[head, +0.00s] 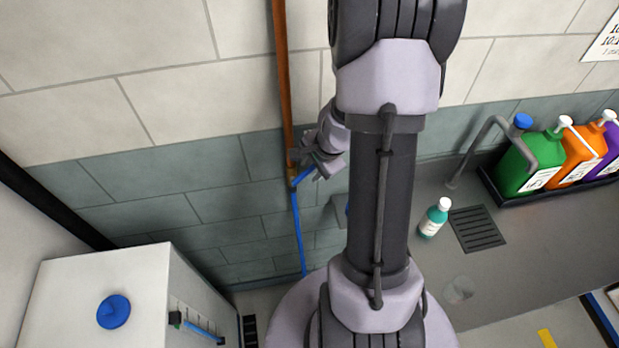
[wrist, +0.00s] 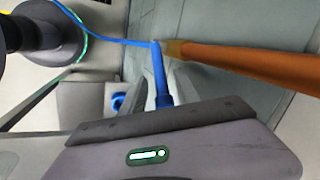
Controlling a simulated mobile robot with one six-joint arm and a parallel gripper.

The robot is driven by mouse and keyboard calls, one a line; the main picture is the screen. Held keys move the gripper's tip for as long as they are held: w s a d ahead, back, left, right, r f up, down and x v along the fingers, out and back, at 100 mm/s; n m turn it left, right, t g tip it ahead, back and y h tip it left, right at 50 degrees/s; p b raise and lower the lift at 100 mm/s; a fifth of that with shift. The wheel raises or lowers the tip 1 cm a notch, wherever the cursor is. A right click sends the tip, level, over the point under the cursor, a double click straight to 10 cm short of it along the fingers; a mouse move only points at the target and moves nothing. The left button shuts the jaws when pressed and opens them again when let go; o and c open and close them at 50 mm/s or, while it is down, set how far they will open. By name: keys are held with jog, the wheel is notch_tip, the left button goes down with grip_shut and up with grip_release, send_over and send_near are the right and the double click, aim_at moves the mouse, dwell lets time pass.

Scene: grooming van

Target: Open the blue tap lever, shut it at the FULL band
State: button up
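The blue tap lever (head: 303,177) sits on the copper pipe by the tiled wall, slanting up to the right from the pipe end. My gripper (head: 322,164) is at its outer end. In the wrist view the lever (wrist: 163,88) runs between the two grey fingers of my gripper (wrist: 164,76); whether they press on it is unclear. A blue hose (head: 298,235) hangs from the tap towards the white tank (head: 145,270). A level gauge (head: 198,327) with a blue strip is on the tank's side; its bands are too small to read.
The copper pipe (head: 282,80) rises up the wall close to my gripper. A blue cap (head: 113,312) is on the tank top. To the right, a grey counter holds a teal bottle (head: 433,218), a drain grate (head: 477,229) and a tray of coloured jugs (head: 535,165).

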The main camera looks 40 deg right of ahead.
aim_at(309, 172)
jog(key=shift+b+x, duration=0.45)
jog(key=shift+x, duration=1.15)
jog(key=shift+r, duration=0.1)
jog(key=shift+w, duration=0.1)
grip_shut()
